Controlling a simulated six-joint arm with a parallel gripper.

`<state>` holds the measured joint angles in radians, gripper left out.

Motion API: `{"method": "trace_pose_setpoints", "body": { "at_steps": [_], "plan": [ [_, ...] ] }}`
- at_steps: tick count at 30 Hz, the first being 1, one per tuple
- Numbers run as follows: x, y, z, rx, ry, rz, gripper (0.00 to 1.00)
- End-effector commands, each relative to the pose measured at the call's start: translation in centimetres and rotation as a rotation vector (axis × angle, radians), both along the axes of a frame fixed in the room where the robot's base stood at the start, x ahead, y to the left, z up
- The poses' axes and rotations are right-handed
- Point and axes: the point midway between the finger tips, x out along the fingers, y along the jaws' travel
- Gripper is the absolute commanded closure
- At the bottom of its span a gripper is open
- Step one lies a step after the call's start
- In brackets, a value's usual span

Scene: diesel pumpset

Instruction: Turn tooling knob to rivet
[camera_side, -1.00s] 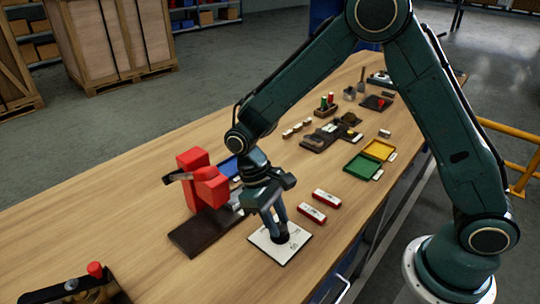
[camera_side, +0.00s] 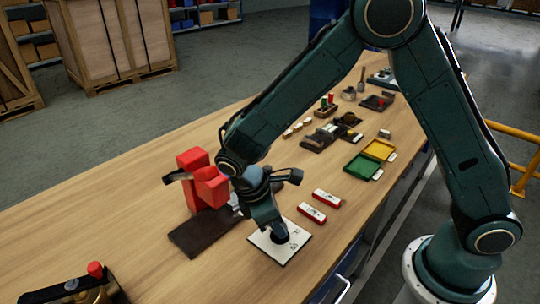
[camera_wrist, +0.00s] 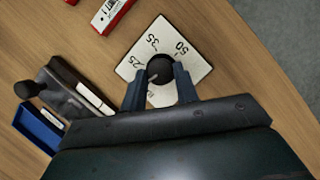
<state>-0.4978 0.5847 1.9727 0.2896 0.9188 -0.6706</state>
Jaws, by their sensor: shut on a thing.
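The tooling knob (camera_wrist: 160,70) is a dark round knob in the middle of a white dial plate (camera_wrist: 198,68), with 25, 35 and 50 printed around it. A mark near the bottom of the dial is partly hidden by my fingers, and I cannot read it. A light pointer line on the knob points to the lower left in the wrist view. My gripper (camera_wrist: 160,88) is shut on the knob, one finger on each side. In the side view my gripper (camera_side: 280,236) reaches down onto the dial plate (camera_side: 265,243) and hides most of the knob.
A red press (camera_side: 203,182) on a dark base (camera_side: 205,232) stands just left of the dial. Two red-and-white blocks (camera_side: 326,198) lie to its right. Green (camera_side: 363,166) and yellow (camera_side: 379,150) trays are farther back. Bare wood lies in front.

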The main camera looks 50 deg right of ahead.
Motion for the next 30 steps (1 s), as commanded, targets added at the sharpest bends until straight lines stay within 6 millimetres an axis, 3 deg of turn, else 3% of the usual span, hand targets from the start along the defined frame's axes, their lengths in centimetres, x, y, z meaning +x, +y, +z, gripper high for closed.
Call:
{"method": "trace_pose_setpoints", "body": {
  "at_steps": [16, 17, 20, 30],
  "plan": [
    [0.12, 0.13, 0.09, 0.003, -0.006, 0.039, 0.93],
    [0.12, 0.14, 0.08, 0.003, -0.006, 0.039, 0.66],
    [0.08, 0.12, 0.07, 0.003, -0.005, 0.039, 0.48],
    [0.04, 0.1, 0.1, 0.001, -0.001, 0.038, 0.48]
  ]
}}
